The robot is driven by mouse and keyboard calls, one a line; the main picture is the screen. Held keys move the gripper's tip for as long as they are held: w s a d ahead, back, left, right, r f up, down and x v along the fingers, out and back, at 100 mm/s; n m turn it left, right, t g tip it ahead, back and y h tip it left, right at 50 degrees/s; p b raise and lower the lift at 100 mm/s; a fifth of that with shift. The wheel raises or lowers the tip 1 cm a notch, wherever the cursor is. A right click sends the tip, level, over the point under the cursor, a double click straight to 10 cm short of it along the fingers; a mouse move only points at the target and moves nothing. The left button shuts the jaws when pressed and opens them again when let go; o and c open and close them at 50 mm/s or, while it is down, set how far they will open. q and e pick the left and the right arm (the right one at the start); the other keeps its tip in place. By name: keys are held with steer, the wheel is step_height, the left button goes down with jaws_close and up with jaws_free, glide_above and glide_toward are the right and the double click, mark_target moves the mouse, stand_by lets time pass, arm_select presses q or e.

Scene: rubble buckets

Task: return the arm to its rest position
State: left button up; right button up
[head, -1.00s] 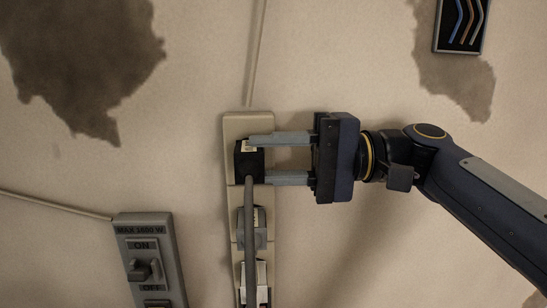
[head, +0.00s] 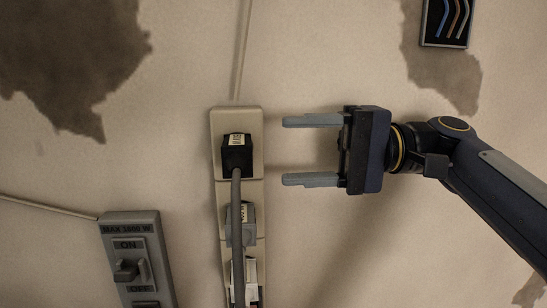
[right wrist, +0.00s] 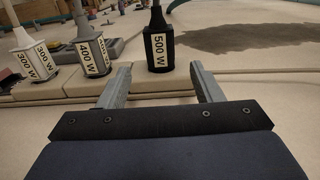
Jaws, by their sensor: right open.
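My right gripper (head: 312,151) is open and empty, to the right of the socket strip in the head view. In the right wrist view its fingers (right wrist: 163,85) are spread, with the black plug (right wrist: 159,46) marked 500 W beyond and between them. The black plug (head: 237,157) sits in the top of the beige socket strip (head: 252,119), apart from the fingertips, with its grey cable hanging down. My left gripper is not in view.
A grey switch box (head: 139,265) marked MAX 1600 W is at lower left.

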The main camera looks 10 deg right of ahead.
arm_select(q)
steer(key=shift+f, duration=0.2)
arm_select(e)
steer(key=shift+d, duration=1.1)
steer(key=s+d+f+t+h, duration=0.2)
steer(key=s+d+f+h, duration=0.1)
steer(key=f, duration=1)
steer(key=s+d+f+m+t+h, duration=0.1)
steer(key=s+f+h, duration=0.5)
steer(key=f, duration=0.7)
steer(key=s+d+f+t+h, duration=0.2)
steer(key=s+d+f+h, duration=0.3)
steer(key=f, duration=0.8)
steer(key=shift+s+d+m+t, duration=0.3)
steer(key=shift+s+d+t, duration=0.1)
steer(key=shift+s, duration=0.1)
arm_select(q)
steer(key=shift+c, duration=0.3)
